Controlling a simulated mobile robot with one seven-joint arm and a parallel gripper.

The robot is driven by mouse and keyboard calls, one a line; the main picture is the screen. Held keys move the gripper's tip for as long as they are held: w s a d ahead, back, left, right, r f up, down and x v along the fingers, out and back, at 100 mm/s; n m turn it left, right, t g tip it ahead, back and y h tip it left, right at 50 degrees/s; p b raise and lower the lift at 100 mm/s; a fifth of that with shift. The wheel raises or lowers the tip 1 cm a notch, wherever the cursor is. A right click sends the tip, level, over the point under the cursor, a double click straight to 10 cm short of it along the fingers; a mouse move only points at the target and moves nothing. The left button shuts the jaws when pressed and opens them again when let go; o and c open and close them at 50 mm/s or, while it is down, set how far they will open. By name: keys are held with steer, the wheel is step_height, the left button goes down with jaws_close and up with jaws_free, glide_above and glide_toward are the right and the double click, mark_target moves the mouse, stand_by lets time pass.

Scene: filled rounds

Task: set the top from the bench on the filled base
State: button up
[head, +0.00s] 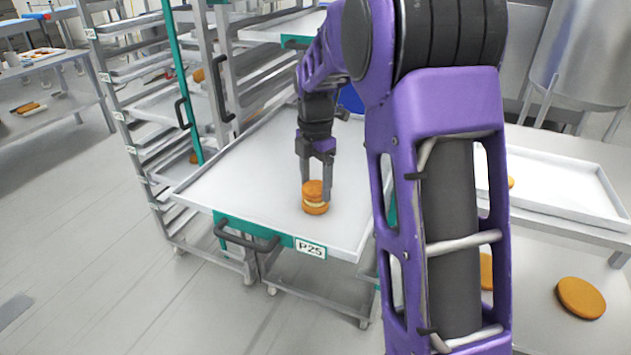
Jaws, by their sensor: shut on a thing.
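My gripper (316,190) points down over the white tray (240,185) labelled P25. Its fingers are shut on an orange-brown round top (312,188). The top sits directly over a base (315,208) of the same colour with a pale filling (314,202) showing between them. The stack looks nearly upright on the tray. At this size I cannot tell whether the top fully rests on the filling. My purple arm hides part of the tray's right side and part of the bench.
A tall rack (140,110) with several trays stands left of the P25 tray. On the right bench (540,320) lies another orange round (581,298), with one partly hidden behind my arm. A white tray (555,190) sits behind them. The P25 tray around the stack is clear.

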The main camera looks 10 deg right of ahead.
steer(key=shift+f, duration=0.45)
steer(key=o, duration=0.8)
steer(key=shift+r, duration=0.2)
steer(key=shift+r+p, duration=2.8)
steer(key=shift+r, duration=0.6)
